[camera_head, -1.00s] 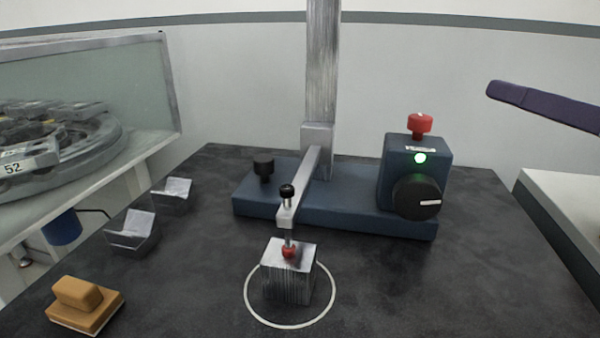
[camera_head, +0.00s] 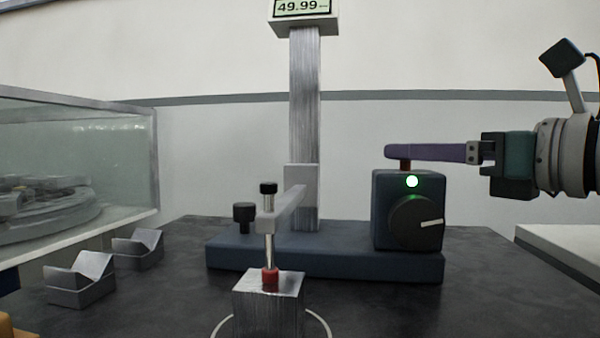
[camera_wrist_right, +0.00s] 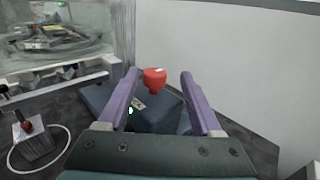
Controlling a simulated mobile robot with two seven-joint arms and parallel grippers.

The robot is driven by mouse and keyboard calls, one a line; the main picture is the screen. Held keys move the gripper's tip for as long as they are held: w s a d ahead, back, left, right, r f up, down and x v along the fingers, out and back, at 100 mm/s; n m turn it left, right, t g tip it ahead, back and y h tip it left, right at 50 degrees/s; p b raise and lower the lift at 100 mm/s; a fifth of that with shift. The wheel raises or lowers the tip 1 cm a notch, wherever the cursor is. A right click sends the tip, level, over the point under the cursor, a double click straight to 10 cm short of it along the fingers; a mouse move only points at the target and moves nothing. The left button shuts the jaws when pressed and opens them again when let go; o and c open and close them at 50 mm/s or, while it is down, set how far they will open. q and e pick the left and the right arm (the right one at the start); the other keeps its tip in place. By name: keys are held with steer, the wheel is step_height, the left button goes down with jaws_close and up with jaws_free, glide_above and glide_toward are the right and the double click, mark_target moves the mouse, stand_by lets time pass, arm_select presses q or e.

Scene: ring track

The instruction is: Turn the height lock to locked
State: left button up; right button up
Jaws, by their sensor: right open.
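A blue gauge stand (camera_head: 320,262) carries a block (camera_head: 390,185) with a lit green lamp (camera_head: 412,182) and a black dial (camera_head: 415,222) with a white mark, tilted slightly from level. In the right wrist view my right gripper (camera_wrist_right: 159,76) is open, with purple fingers either side of the knob and gaps showing. I cannot tell which control is the height lock. My left gripper is not in view.
A column (camera_head: 304,120) rises from the stand to a display (camera_head: 303,8) reading 49.99. Its arm's red-tipped probe (camera_head: 270,279) meets a metal block (camera_head: 268,300). Two V-blocks (camera_head: 80,280) and a glass-sided case (camera_head: 100,150) are at left. The table's front right is clear.

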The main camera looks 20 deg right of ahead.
steer(key=shift+w+a+r+p, duration=0.1)
steer(key=shift+w+r+p, duration=0.3)
steer(key=shift+w, duration=0.15)
steer(key=shift+w+a+f, duration=0.15)
steer(key=shift+w+a, duration=0.25)
steer(key=shift+a, duration=0.1)
steer(key=shift+c, duration=0.3)
jaws_close()
